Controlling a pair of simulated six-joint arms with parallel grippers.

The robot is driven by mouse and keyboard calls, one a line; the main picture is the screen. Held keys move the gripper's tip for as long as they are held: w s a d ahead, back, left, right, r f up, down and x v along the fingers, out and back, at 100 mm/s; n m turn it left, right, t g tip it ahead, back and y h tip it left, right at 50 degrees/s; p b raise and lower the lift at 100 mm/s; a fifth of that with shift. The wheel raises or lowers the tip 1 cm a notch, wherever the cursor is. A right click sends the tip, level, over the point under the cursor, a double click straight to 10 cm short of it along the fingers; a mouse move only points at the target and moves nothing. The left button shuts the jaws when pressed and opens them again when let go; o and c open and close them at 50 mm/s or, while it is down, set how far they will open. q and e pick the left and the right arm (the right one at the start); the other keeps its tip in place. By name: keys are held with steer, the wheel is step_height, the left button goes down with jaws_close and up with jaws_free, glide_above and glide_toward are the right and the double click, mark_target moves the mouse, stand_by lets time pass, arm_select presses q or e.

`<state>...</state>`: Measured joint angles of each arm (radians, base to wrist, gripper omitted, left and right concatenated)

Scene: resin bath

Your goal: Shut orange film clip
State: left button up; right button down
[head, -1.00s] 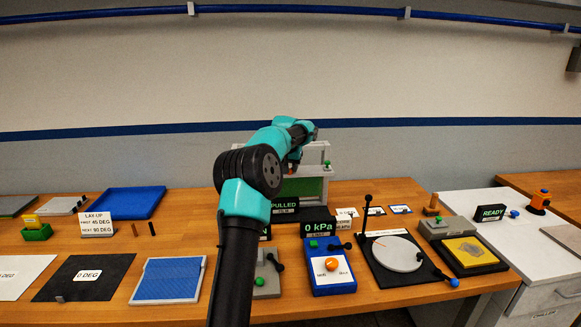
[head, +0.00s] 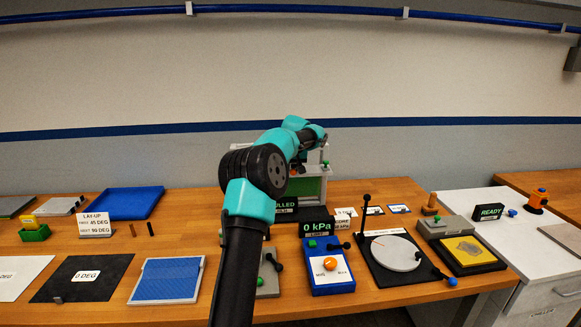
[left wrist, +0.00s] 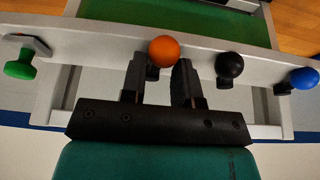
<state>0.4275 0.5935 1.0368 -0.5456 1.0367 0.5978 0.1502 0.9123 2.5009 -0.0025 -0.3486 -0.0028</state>
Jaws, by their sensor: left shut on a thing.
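The orange film clip shows in the left wrist view as a round orange knob (left wrist: 164,49) on a pale grey bar (left wrist: 105,48). My left gripper (left wrist: 159,75) has its fingers on either side of the clip's stem, just below the ball, and is shut on it. In the head view the left gripper (head: 297,167) is at the top of the pale frame with a green panel (head: 313,188), partly hidden by my wrist. Whether the clip is open or shut cannot be told. My right gripper is not in view.
On the same bar are a black knob (left wrist: 229,65) and a blue knob (left wrist: 304,78) to the right, and a green knob (left wrist: 20,68) at the left end. In front of the frame stand a 0 kPa display (head: 316,228) and a blue box with an orange button (head: 330,264).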

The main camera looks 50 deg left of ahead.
arm_select(q)
steer(key=n, duration=0.1)
steer(key=w+n+g, duration=0.1)
steer(key=n, duration=0.1)
steer(key=d+n, duration=0.1)
steer(key=shift+w+g+y, duration=0.3)
steer(key=shift+y, duration=0.1)
steer(key=shift+w+d+n+g, duration=0.1)
steer(key=shift+w+n+g, duration=0.2)
steer(key=shift+n, duration=0.65)
steer(key=shift+w+d+n+g, duration=0.1)
steer(key=shift+w+n+g, duration=0.15)
steer(key=shift+n, duration=0.7)
steer(key=shift+a, duration=0.1)
steer(key=o, duration=0.7)
steer(key=shift+w, duration=0.1)
steer(key=shift+c, duration=0.2)
steer(key=shift+r, duration=0.1)
